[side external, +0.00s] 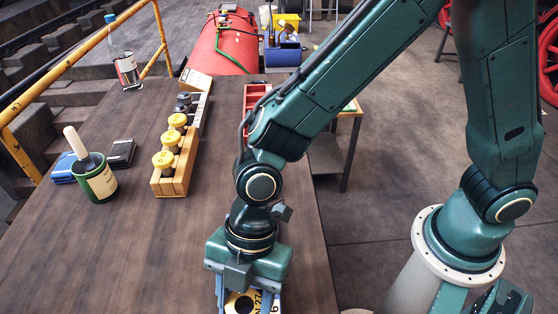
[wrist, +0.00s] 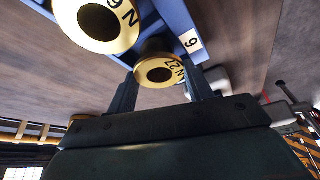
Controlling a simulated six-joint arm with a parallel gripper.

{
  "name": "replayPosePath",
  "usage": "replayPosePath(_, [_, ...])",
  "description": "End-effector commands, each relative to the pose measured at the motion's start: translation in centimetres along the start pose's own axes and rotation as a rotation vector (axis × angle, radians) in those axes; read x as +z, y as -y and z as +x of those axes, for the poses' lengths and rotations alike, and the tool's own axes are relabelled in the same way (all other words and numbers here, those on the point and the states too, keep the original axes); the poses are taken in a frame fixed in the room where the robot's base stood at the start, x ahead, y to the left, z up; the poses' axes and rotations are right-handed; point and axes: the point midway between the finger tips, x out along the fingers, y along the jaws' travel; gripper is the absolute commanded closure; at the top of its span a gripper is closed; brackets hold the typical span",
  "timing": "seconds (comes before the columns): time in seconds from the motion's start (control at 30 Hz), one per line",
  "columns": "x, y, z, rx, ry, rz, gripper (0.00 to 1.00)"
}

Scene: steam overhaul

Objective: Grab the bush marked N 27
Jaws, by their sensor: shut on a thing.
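The bush marked N 27 (wrist: 160,72) is a brass-coloured ring with a dark bore. In the wrist view it sits between the two fingers of my gripper (wrist: 161,84), which is shut on it. In the side view my gripper (side external: 246,290) points down at the front of the table, and the N 27 face (side external: 256,302) shows below it. The bush is right beside a blue rack (wrist: 172,16); I cannot tell whether it still rests in it. A larger brass bush (wrist: 97,22), its mark starting with N, stands to the left in the wrist view.
A wooden rack (side external: 180,183) holds several yellow-topped pieces. A green pot (side external: 97,181) with a pale handle, dark and blue boxes (side external: 62,168) and a bottle (side external: 124,68) stand left. A red tray (side external: 256,93) lies behind my arm. The table's middle is clear.

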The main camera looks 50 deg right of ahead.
Motion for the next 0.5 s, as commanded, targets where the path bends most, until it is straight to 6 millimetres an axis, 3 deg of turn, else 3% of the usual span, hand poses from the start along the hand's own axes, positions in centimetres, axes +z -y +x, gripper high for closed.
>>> replayPosePath(0.27, [-1.1, -0.1, -2.4, 0.005, -0.004, -0.002, 0.84])
replayPosePath(0.5, [-2.8, -0.2, -6.5, 0.008, -0.005, -0.003, 0.84])
